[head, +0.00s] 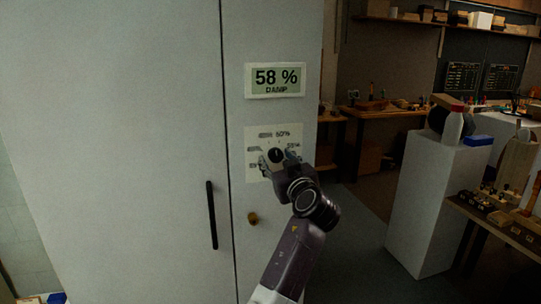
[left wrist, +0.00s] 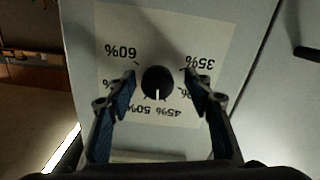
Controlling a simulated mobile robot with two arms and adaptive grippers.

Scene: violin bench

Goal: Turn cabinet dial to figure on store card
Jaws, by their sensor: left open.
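The cabinet dial is a round black knob (left wrist: 157,80) with a white pointer line, on a pale scale plate (left wrist: 215,35) fixed to the cabinet front. In the left wrist view the scale is upside down; figures 35%, 45%, 50% and 60% can be read. The pointer line points straight down there, near the 50% figure. My left gripper (left wrist: 160,92) is open, its blue-padded fingers on either side of the knob with gaps showing. In the head view my left gripper (head: 274,163) covers part of the plate (head: 252,139). I cannot make out a store card. My right gripper is not in view.
A display (head: 275,80) above the dial reads 58 % DAMP. The cabinet (head: 120,120) has a black vertical handle (head: 211,215) and a small brass-coloured knob (head: 253,219) below the plate. A white pedestal (head: 425,210) and workbenches stand to the right, with open floor between.

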